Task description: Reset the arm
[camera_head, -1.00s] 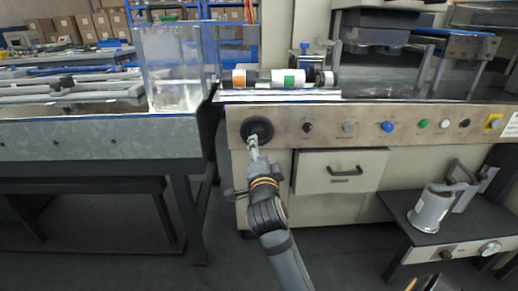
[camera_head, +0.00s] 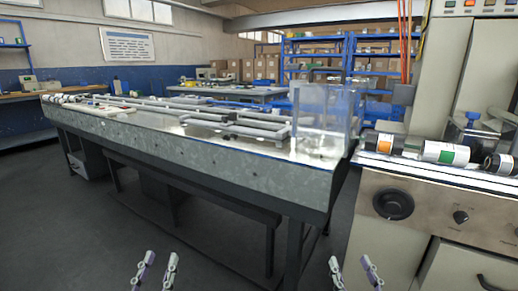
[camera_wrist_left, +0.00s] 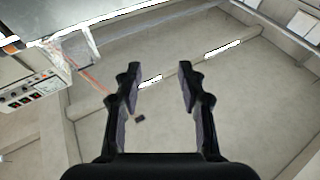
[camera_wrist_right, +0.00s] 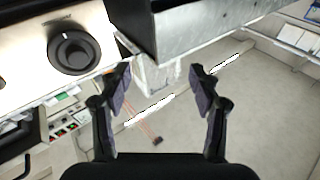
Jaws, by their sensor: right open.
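My left gripper (camera_head: 159,258) is at the bottom of the head view, left of the middle, pointing up. Its two fingers also show apart in the left wrist view (camera_wrist_left: 158,72), with nothing between them. My right gripper (camera_head: 350,262) is at the bottom of the head view, right of the middle, also pointing up. In the right wrist view (camera_wrist_right: 160,75) its fingers are apart and empty. Both grippers are clear of the machine. A round black knob (camera_head: 393,204) is on the machine's front panel and also shows in the right wrist view (camera_wrist_right: 73,52).
A long grey conveyor table (camera_head: 220,158) runs across the head view, with a clear box (camera_head: 322,120) at its right end. Rolls with orange and green labels (camera_head: 445,153) lie on the machine at right. Dark open floor (camera_head: 70,225) is at lower left.

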